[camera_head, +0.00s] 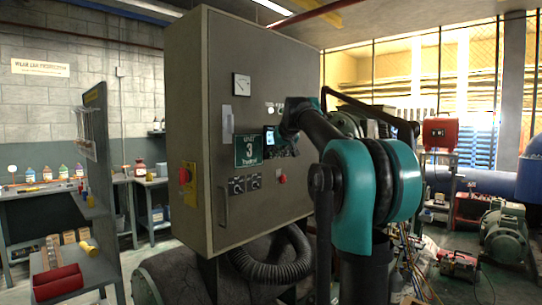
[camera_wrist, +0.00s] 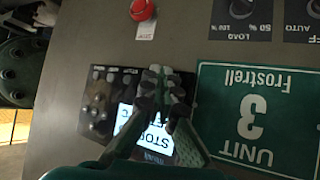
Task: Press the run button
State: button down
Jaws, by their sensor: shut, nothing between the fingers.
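The grey control cabinet (camera_head: 265,60) carries a small controller panel (camera_wrist: 97,100) with a lit screen (camera_wrist: 150,133), which also shows in the head view (camera_head: 269,136). The screen text appears upside down in the wrist view and includes "STOP". Several small buttons sit on the panel beside and around the screen. I cannot tell which one is the run button; no label for it is legible. My gripper (camera_wrist: 162,78) is shut and empty, its fingertips in front of the panel, covering part of it. Whether they touch it I cannot tell. In the head view my wrist hides the fingertips.
A red button (camera_wrist: 143,9) and two rotary switches (camera_wrist: 238,14) are near the panel. A green "UNIT 3" sign (camera_wrist: 262,118) is beside it. A yellow-backed red switch (camera_head: 186,180) is on the cabinet's side. A black hose (camera_head: 268,262) hangs below.

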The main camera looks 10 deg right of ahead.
jog(key=shift+w+a, duration=0.1)
jog(key=shift+w+a, duration=0.15)
jog(key=shift+w, duration=0.1)
jog(key=shift+w+a, duration=0.2)
jog(key=shift+w, duration=0.05)
dwell(0.8)
jog(key=shift+s, duration=0.1)
jog(key=shift+s+d, duration=0.45)
jog(key=shift+s, duration=0.05)
dwell(0.3)
jog(key=s+d, duration=0.1)
jog(key=s, duration=0.1)
jog(key=s+d, duration=0.2)
dwell(0.5)
dwell(0.4)
